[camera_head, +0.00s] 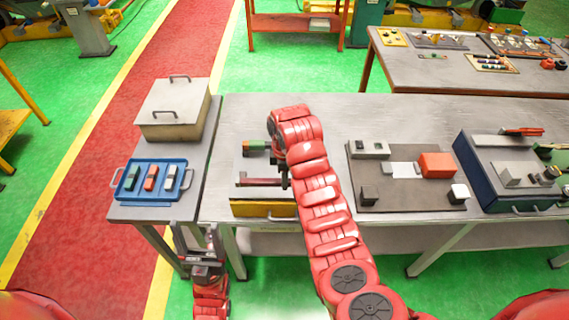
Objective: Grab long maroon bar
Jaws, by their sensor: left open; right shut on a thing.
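The long maroon bar (258,182) lies level over a grey and yellow fixture (264,209) on the middle bench. My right arm reaches over the bench from the lower right. My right gripper (285,183) points down at the right part of the bar and is shut on it. The arm's wrist hides part of the fixture and the bar's right end is hard to make out. My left gripper (197,236) is open and empty, low in front of the bench's left corner, apart from everything.
A blue tray (118,186) with several small blocks and a lidded box (178,128) stand on the left bench. A green-ended part (256,146) lies behind the bar. A grey plate (370,200) with blocks and a blue case (468,165) are to the right.

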